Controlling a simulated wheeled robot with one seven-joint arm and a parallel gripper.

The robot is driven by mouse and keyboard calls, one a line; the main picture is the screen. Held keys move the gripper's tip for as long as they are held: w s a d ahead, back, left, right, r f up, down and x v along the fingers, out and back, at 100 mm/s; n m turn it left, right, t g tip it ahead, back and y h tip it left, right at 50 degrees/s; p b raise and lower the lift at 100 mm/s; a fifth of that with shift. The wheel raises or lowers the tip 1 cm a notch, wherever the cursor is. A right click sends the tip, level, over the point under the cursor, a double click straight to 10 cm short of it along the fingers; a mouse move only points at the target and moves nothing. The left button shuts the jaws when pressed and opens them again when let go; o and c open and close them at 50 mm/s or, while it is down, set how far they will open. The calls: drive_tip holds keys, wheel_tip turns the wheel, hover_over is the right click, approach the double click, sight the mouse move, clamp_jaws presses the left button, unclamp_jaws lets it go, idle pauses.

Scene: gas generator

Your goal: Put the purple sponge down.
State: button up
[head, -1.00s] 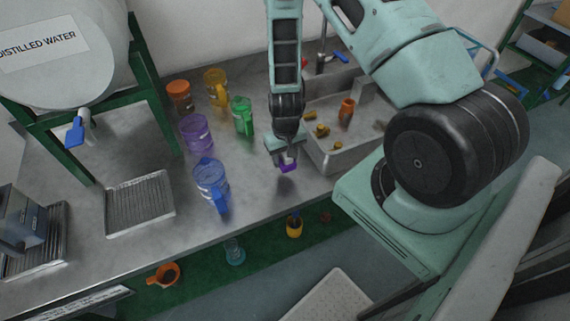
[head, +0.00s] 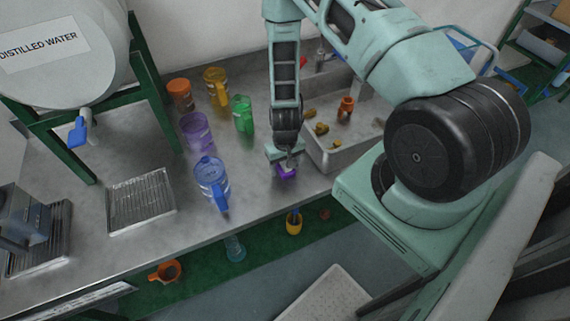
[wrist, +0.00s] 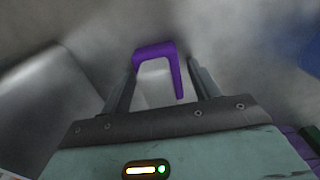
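The purple sponge (head: 286,172) is low at the front part of the metal counter (head: 250,195), left of the sink. In the head view it shows just under my gripper (head: 289,160), at or very close to the counter top. In the wrist view the sponge (wrist: 158,50) appears as a purple bent shape with a pale middle, between the two fingers of my gripper (wrist: 162,72). The left finger lies against its edge; a thin gap seems to show at the right finger. I cannot tell whether the fingers press on it.
A blue jug (head: 211,180) stands left of my gripper, with purple (head: 196,131), green (head: 242,114), yellow (head: 216,86) and orange (head: 180,94) containers behind. The sink (head: 335,157) is close on the right. The counter's front edge is near.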

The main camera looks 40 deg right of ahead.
wheel_tip(320, 180, up, 12)
drive_tip(key=b, duration=0.3)
drive_tip(key=shift+r, duration=0.1)
drive_tip(key=s+a+r+n+y, duration=0.1)
drive_tip(key=s+a+r+n, duration=0.15)
drive_tip(key=a+r, duration=0.5)
drive_tip(key=s+a+r+n+y, duration=0.1)
drive_tip(key=s+a+r+n, duration=0.15)
drive_tip(key=a+r, duration=0.5)
drive_tip(key=s+a+r+n+h, duration=0.1)
drive_tip(key=s+a+r+n, duration=0.5)
drive_tip(key=s, duration=0.7)
wheel_tip(320, 180, up, 2)
drive_tip(key=shift+a+r, duration=0.15)
drive_tip(key=shift+a, duration=0.65)
drive_tip(key=shift+w, duration=0.1)
